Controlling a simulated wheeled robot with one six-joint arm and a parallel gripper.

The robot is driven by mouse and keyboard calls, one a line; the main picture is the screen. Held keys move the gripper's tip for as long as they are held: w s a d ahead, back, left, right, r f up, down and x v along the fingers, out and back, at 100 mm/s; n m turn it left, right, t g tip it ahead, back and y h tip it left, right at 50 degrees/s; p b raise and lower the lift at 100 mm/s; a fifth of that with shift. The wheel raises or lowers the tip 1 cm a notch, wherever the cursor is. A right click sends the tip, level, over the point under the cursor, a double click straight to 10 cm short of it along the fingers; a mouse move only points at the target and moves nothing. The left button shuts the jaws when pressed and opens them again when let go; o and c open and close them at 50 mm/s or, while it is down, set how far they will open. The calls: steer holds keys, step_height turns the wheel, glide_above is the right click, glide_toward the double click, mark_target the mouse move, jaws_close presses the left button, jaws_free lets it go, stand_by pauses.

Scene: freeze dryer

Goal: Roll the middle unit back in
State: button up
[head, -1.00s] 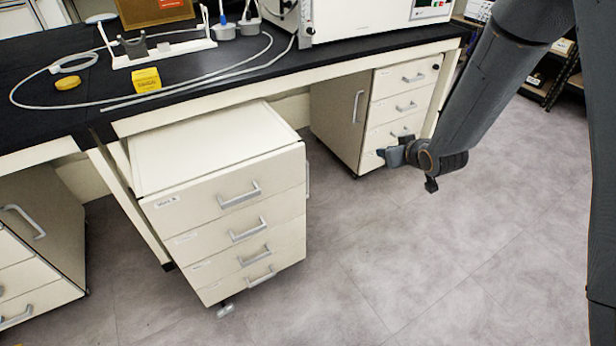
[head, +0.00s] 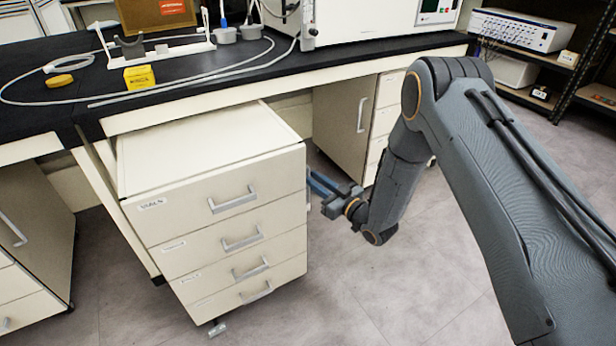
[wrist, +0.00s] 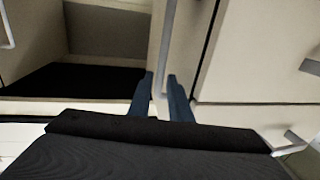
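The middle unit (head: 235,225), a cream cabinet with several front drawers, stands turned at an angle, its front sticking out from under the bench. A grey handle (head: 308,190) shows at its right edge. My gripper (head: 318,183) is beside this edge, with its blue fingers pointing left at the handle. In the wrist view, an upright grey bar handle (wrist: 167,45) runs between the two fingers (wrist: 160,78). The fingers are apart with little room around the bar; a firm hold is not visible. The unit's right face is hidden in the head view.
The black bench top (head: 60,110) carries a yellow box (head: 140,77), tubing and a white machine (head: 375,18). A cabinet (head: 340,125) stands under the bench at right, another (head: 35,240) at left. Grey floor is free in front. Shelving (head: 560,75) is at back right.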

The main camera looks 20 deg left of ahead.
steer(key=x, duration=0.3)
steer(key=shift+w+a, duration=0.1)
steer(key=shift+a, duration=0.1)
jaws_close()
